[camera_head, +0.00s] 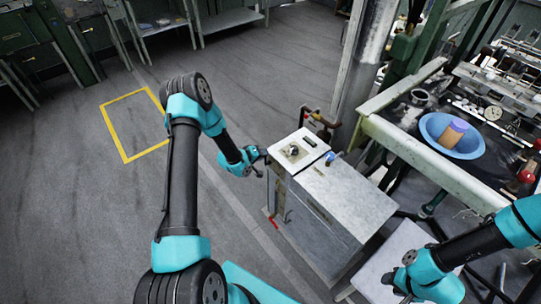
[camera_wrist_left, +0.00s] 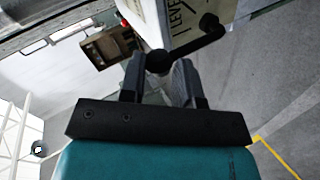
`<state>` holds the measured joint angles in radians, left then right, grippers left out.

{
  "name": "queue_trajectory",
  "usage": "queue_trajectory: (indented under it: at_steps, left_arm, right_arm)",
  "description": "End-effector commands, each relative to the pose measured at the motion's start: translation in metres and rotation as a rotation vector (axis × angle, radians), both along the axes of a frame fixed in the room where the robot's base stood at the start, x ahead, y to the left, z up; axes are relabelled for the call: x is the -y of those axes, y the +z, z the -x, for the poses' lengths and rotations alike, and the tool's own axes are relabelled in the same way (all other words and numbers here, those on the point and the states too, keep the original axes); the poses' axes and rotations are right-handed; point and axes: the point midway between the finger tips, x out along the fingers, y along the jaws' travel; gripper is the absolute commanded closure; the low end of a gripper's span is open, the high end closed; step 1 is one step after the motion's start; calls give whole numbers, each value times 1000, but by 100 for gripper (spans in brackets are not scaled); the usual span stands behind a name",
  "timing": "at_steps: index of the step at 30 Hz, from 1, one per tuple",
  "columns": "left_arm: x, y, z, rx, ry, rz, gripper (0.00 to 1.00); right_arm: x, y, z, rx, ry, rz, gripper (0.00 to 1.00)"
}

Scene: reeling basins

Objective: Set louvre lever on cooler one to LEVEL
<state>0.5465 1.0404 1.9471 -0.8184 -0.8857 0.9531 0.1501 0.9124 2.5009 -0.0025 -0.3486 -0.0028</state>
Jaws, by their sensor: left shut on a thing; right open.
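The cooler (camera_head: 345,205) is a pale grey metal cabinet with a white panel on its top corner. My left gripper (camera_head: 262,163) is at its left upper side. In the left wrist view, my left gripper (camera_wrist_left: 158,70) is shut on the rounded end of the black louvre lever (camera_wrist_left: 190,46). The lever slants up right to a black round end beside a pale plate (camera_wrist_left: 177,14) lettered "LEVEL". The lever's exact setting cannot be told. My right gripper (camera_head: 396,284) is open and empty at the lower right, away from the cooler.
A workbench (camera_head: 415,155) with a blue basin (camera_head: 452,136) stands right of the cooler. A grey post (camera_head: 362,75) rises behind it. A small blue item (camera_head: 329,158) lies on the cooler top. Open floor with a yellow outline (camera_head: 122,152) lies left.

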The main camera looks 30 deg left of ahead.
Motion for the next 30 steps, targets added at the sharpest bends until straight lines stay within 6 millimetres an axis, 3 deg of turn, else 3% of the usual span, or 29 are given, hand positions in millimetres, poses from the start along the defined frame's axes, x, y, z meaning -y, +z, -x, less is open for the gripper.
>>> queue_trajectory:
  at_steps: [12,13,18,20,30]
  left_arm:
    - [-1,5,-5,16,-2,4,100]
    - [-1,5,-5,16,-2,3,67]
    - [0,4,-5,13,-2,3,51]
    - [0,4,-4,12,-3,3,47]
    - [-3,4,2,5,-1,4,47]
  right_arm:
    - [0,0,0,0,0,0,57]
    - [0,0,0,0,0,0,57]
    - [0,0,0,0,0,0,57]
    - [0,0,0,0,0,0,57]
    - [0,0,0,0,0,0,57]
